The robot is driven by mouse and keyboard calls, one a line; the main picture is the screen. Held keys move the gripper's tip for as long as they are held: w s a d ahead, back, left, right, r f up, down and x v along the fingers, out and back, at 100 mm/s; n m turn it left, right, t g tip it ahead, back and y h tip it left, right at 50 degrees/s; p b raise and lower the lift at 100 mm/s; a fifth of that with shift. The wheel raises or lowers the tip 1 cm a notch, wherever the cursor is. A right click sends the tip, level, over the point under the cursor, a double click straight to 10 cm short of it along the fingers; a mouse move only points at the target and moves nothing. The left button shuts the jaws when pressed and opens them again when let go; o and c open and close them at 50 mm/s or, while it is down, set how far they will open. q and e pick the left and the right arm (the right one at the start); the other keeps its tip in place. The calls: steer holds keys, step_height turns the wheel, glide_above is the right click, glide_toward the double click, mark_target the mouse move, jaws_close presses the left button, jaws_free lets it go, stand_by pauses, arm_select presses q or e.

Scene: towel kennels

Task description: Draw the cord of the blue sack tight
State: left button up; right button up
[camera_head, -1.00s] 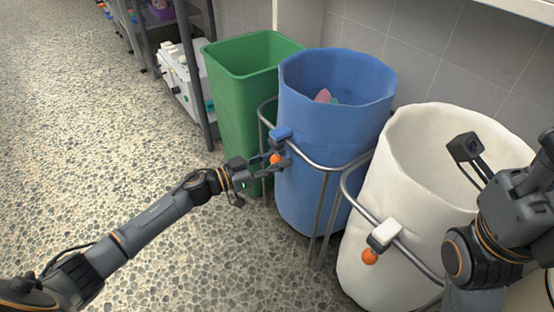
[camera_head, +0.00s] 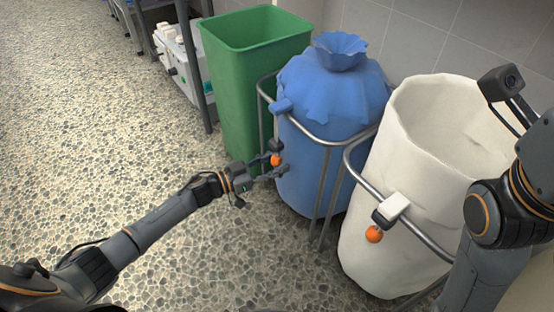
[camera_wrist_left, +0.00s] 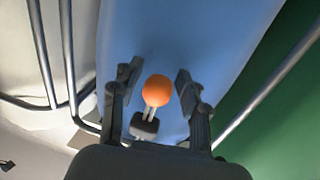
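The blue sack (camera_head: 330,88) hangs in a metal ring frame. Its mouth is gathered into a narrow ruffled neck on top, so its inside is hidden. A blue block (camera_head: 283,105) sits on its rim, with an orange ball (camera_head: 276,160) hanging below. My left gripper (camera_head: 278,159) is open beside the sack with its fingers around the ball. In the left wrist view, the orange ball (camera_wrist_left: 157,90) lies between the two spread fingers, with a gap on each side. A dark piece (camera_wrist_left: 145,126) with two short pale cords shows by the ball. My right gripper's fingers are not visible.
A green bin (camera_head: 250,80) stands left of the blue sack. A white open sack (camera_head: 410,180) in its own frame stands to the right, with another orange ball (camera_head: 374,234). Shelving is at the back left. The pebbled floor (camera_head: 120,130) at left is clear.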

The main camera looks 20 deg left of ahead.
arm_select(q)
steer(key=shift+w+r, duration=0.1)
steer(key=shift+r, duration=0.2)
steer(key=v, duration=1.2)
steer(key=shift+f, duration=0.1)
